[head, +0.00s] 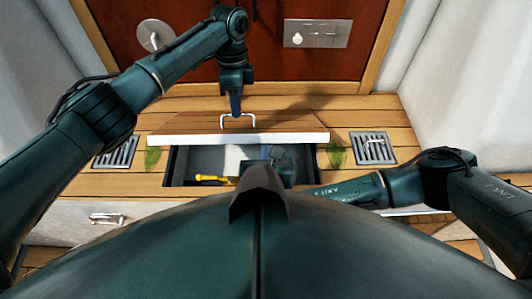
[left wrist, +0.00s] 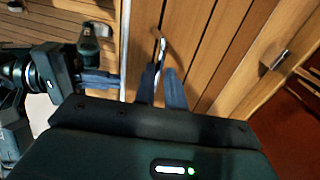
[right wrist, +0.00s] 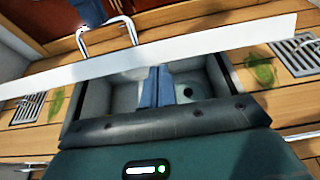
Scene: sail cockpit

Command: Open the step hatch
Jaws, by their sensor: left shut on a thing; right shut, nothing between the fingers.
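The step hatch lid (head: 285,124) is a wooden-topped panel with a white front edge, tilted partly up above its opening. My left gripper (head: 236,110) is shut on the metal handle (head: 250,119) on top of the lid. The handle also shows between the left fingers (left wrist: 162,78) in the left wrist view. The hatch compartment (head: 205,160) below is grey and open at the front. My right gripper (right wrist: 157,87) is shut and empty, with its fingers over the opening near the lid's white edge (right wrist: 190,45). In the head view it is partly hidden.
A yellow-handled object (head: 210,178) lies in the compartment. Metal grates (head: 116,152) (head: 373,148) sit in the wooden deck on both sides. A red-brown door panel (head: 350,60) rises behind the lid. White walls stand left and right.

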